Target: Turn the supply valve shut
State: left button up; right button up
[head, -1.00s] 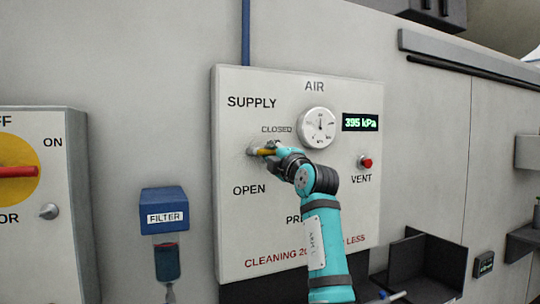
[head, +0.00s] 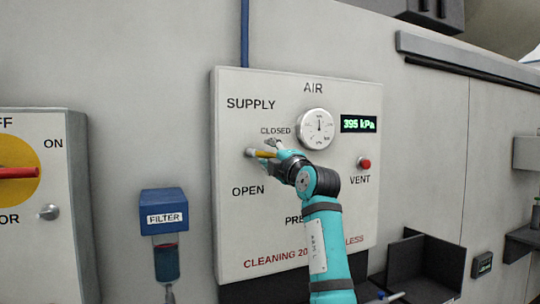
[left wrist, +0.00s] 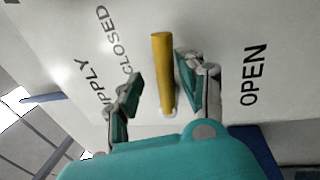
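The supply valve's yellow handle (head: 264,154) is on the white AIR panel (head: 232,215), between the CLOSED label above and the OPEN label below. In the head view it points roughly right from its pivot. The handle (left wrist: 163,75) also shows in the left wrist view, between the fingers of my left gripper (left wrist: 158,86). Those fingers are apart, with a clear gap on the CLOSED side and the other finger close to the handle. In the head view my left gripper (head: 272,149) partly covers the handle. My right gripper is not in view.
A round gauge (head: 317,128), a display (head: 361,124) reading 395 kPa and a red VENT button (head: 364,164) are right of the valve. A blue filter (head: 164,203) and a box with a red-handled switch (head: 18,172) stand left. A dark bin (head: 425,270) is lower right.

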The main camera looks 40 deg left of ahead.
pick_arm(q)
jog(key=v, duration=1.1)
jog(key=shift+d, duration=0.2)
jog(key=shift+s, duration=0.1)
